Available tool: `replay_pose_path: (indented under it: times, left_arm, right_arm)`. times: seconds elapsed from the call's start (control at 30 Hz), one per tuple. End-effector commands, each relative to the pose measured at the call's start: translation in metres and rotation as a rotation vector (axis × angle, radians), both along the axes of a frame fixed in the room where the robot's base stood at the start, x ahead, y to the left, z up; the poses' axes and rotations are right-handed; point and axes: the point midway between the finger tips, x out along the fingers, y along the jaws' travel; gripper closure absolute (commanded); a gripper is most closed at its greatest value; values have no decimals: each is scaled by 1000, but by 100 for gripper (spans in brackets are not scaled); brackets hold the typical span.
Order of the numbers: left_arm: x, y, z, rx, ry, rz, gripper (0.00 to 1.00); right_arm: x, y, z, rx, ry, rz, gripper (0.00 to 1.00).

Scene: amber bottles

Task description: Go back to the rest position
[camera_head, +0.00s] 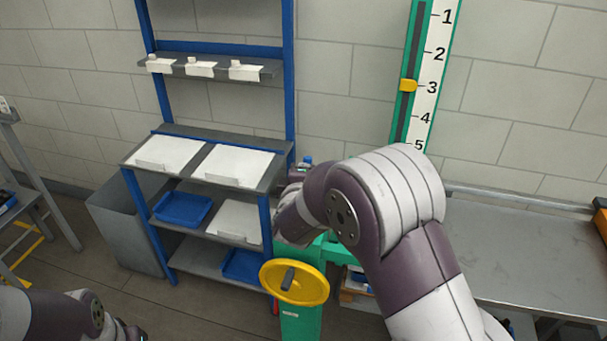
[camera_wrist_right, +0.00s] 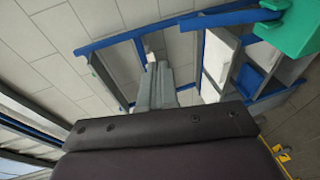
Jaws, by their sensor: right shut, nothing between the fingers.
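My right gripper (camera_wrist_right: 156,82) shows in the right wrist view with its grey fingers together and nothing between them. It points toward the blue-framed shelf rack and looks clear of it. In the head view my right arm reaches in from the lower right, and its bent links largely hide the hand. My left arm shows only as a link at the lower left corner of the head view; its fingers are out of the picture. No amber bottle can be made out clearly.
A blue-framed rack (camera_head: 289,75) holds white trays (camera_head: 233,165) and blue bins (camera_head: 183,208). A green stand with a yellow handwheel (camera_head: 294,283) is close to my right arm. A metal bench (camera_head: 540,250) is at right, a grey bin (camera_head: 125,230) at left.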

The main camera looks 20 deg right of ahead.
Motion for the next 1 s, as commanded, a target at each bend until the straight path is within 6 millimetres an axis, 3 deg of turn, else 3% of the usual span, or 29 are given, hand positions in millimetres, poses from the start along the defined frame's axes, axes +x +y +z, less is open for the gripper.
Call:
replay_pose_path:
  times: [0.33,0.4,0.47,0.57,0.63,0.7,0.8,0.9,0.93,1.0]
  left_arm:
    - [0,0,0,0,0,0,56]
    - [0,0,0,0,0,0,56]
    - [0,0,0,0,0,0,56]
    - [0,0,-4,0,0,0,56]
    - [0,0,-16,0,0,0,56]
    - [0,0,-30,0,0,0,56]
    - [0,0,-47,0,0,0,56]
    - [0,0,-64,0,0,0,56]
    - [0,0,-72,0,0,0,56]
    - [0,0,-76,0,1,0,56]
  right_arm:
    - [0,0,-1,22,-7,-5,100]
    - [0,4,-7,136,-17,-15,100]
    - [-5,17,-29,325,22,-8,100]
    - [-43,51,-83,748,218,-55,100]
    - [-91,66,-120,1008,401,-201,100]
    - [-151,66,-149,1166,570,-426,100]
    - [-222,52,-170,1222,705,-721,100]
    - [-268,34,-180,1180,761,-865,100]
    - [-275,28,-185,1166,761,-865,100]
    - [-270,24,-181,1185,725,-855,100]
